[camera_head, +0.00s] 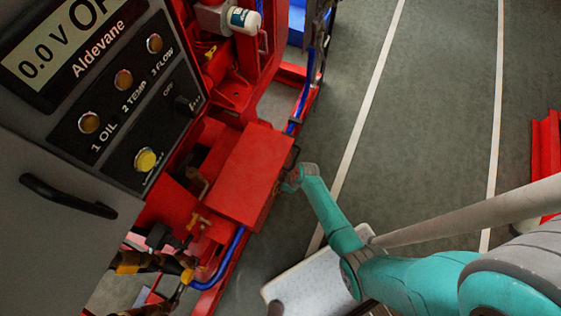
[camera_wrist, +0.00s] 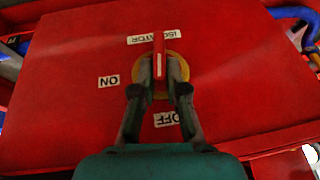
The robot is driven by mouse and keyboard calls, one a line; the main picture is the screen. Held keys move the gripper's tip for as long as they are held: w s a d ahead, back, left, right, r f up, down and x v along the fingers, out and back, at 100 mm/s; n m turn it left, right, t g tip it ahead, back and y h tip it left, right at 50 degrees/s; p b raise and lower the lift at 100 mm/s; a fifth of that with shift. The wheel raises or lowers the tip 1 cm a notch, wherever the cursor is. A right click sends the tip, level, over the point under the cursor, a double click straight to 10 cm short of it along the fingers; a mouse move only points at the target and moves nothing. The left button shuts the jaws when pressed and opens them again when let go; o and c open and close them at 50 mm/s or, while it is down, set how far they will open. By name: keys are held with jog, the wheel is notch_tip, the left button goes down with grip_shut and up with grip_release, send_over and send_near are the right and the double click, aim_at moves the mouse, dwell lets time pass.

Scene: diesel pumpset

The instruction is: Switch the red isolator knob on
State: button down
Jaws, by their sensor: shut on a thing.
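The red isolator knob (camera_wrist: 158,45) is a narrow bar on a round yellow plate (camera_wrist: 139,68), fixed to the red box face (camera_wrist: 75,60). In the wrist view the bar stands vertical, in line with the OFF label (camera_wrist: 167,119) below and the ISOLATOR label (camera_wrist: 142,38) above. The ON label (camera_wrist: 109,82) is to the left. The labels appear upside down. My gripper (camera_wrist: 159,70) has one finger on each side of the knob and is shut on it. In the head view my gripper (camera_head: 291,178) is at the red box's right side, and the knob is hidden.
A grey control panel (camera_head: 100,215) with a display and lamps stands left of the red box (camera_head: 250,172). Blue pipes (camera_head: 222,262) and brass valves (camera_head: 200,222) are below the box. Open green floor (camera_head: 420,110) with white lines lies to the right.

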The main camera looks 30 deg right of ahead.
dwell(0.3)
jog(key=c, duration=1.2)
grip_release()
jog(key=v, duration=1.2)
jog(key=shift+d, duration=0.2)
